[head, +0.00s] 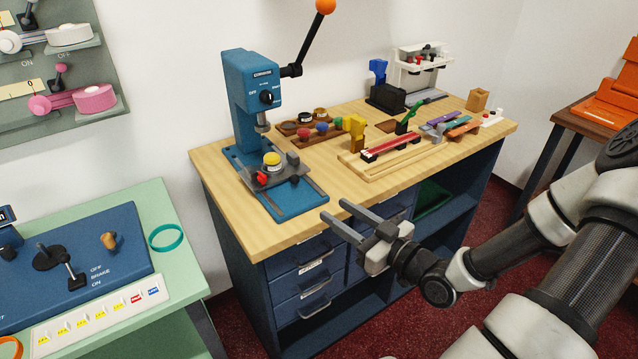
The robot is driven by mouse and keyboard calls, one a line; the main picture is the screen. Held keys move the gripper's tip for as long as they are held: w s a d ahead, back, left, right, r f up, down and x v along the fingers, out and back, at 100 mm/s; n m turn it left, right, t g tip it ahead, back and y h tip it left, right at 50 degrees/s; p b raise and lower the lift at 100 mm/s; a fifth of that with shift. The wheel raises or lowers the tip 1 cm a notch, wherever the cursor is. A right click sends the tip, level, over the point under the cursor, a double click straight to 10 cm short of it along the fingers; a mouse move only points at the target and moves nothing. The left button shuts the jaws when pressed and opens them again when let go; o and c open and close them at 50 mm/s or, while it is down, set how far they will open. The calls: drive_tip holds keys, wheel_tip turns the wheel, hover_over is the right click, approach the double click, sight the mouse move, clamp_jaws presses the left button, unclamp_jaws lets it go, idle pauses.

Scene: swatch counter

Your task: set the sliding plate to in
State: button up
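The sliding plate (289,180) is a dark grey plate on the blue base of a press (250,95) on the wooden counter top. It carries a yellow round piece (271,159), and a red knob (262,179) shows at its front left. The plate sits around the middle of the base, near the press spindle (262,122). Grey rails (308,201) show bare in front of it. My gripper (333,209) is open and empty, in front and to the right of the base, apart from the plate. Its two fingers point left toward the counter's front edge.
The press's lever with an orange ball (326,6) rises at the back. Right of the press stand a rack of coloured knobs (318,138), a yellow block (354,132) and a wooden tray (400,165). Drawers (303,278) with handles lie below. A green table (180,270) stands left.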

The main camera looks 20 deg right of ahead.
drive_tip(key=s+a+r+m+g+h+p, duration=0.2)
drive_tip(key=a+r+m+h+p, duration=0.35)
drive_tip(key=p, duration=1.25)
drive_tip(key=b, duration=0.9)
approach(297, 181)
drive_tip(key=shift+v, duration=0.95)
drive_tip(key=b+x, duration=0.2)
drive_tip(key=b, duration=0.4)
drive_tip(key=shift+s+a, duration=0.1)
drive_tip(key=b, duration=0.3)
drive_tip(key=shift+w+b, duration=0.3)
drive_tip(key=shift+b, duration=0.1)
drive_tip(key=shift+w+f+b, duration=0.1)
drive_tip(key=shift+b, duration=0.5)
drive_tip(key=shift+w+a, duration=0.1)
drive_tip(key=shift+w, duration=0.05)
drive_tip(key=x, duration=0.8)
drive_tip(key=shift+w+b, duration=0.15)
drive_tip(key=shift+b, duration=0.2)
